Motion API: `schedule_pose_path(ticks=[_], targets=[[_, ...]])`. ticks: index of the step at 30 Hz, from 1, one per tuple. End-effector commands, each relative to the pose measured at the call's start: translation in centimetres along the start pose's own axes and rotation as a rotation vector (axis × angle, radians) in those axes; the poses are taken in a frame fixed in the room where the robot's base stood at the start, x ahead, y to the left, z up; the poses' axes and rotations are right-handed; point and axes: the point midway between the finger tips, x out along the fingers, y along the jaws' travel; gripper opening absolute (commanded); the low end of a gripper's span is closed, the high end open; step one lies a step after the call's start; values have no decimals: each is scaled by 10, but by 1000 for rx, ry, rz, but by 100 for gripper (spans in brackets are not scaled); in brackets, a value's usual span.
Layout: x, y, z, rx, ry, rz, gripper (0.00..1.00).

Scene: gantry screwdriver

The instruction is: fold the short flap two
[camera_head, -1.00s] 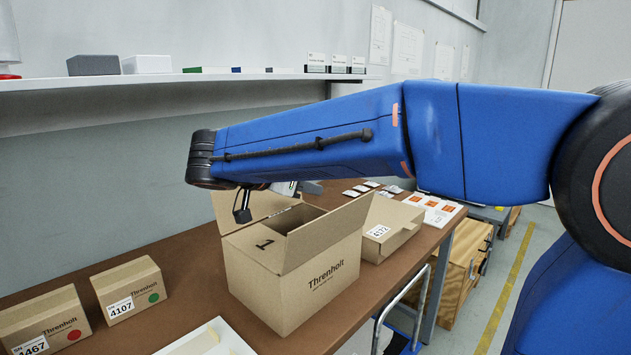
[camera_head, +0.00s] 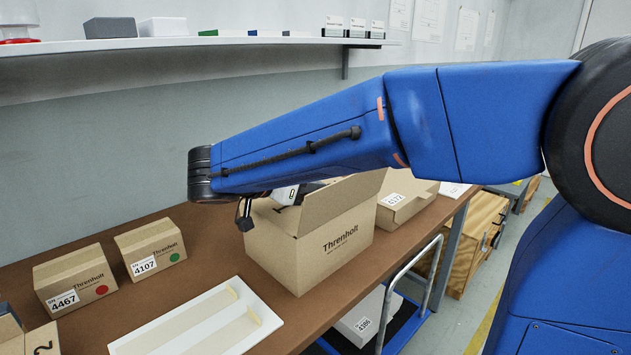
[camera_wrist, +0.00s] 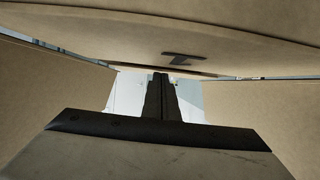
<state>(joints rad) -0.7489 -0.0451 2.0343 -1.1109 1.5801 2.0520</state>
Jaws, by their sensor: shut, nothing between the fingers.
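The open Threnholt carton (camera_head: 335,243) stands on the brown table in the middle of the head view. A long flap (camera_head: 342,205) stands raised at its right side. My gripper (camera_wrist: 161,82) is shut and empty in the wrist view. Cardboard panels lie left (camera_wrist: 45,90) and right of it, and a wide cardboard panel (camera_wrist: 110,35) with a dark mark, possibly a 2, spans above. I cannot tell whether the fingers touch the cardboard. In the head view my arm hides the fingertips, most of the opening and the carton's far left flaps.
Cartons 4467 (camera_head: 75,280) and 4107 (camera_head: 150,249) stand to the left. A white tray (camera_head: 140,345) lies in front. Carton 4172 (camera_head: 400,195) is open behind on the right. A wall shelf (camera_head: 200,43) runs above the table. A cart (camera_head: 398,318) stands at the table's right edge.

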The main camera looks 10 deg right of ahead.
Motion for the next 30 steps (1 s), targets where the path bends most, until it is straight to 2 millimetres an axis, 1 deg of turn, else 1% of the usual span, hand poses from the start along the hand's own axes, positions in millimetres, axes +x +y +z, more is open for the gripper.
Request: schedule_pose_path(ticks=[1, 6, 24, 30], targets=[[4, 2, 15, -20, -15, 10, 0], [7, 1, 23, -24, -16, 10, 0], [7, 1, 22, -20, -14, 9, 0], [12, 2, 21, -19, -13, 10, 0]])
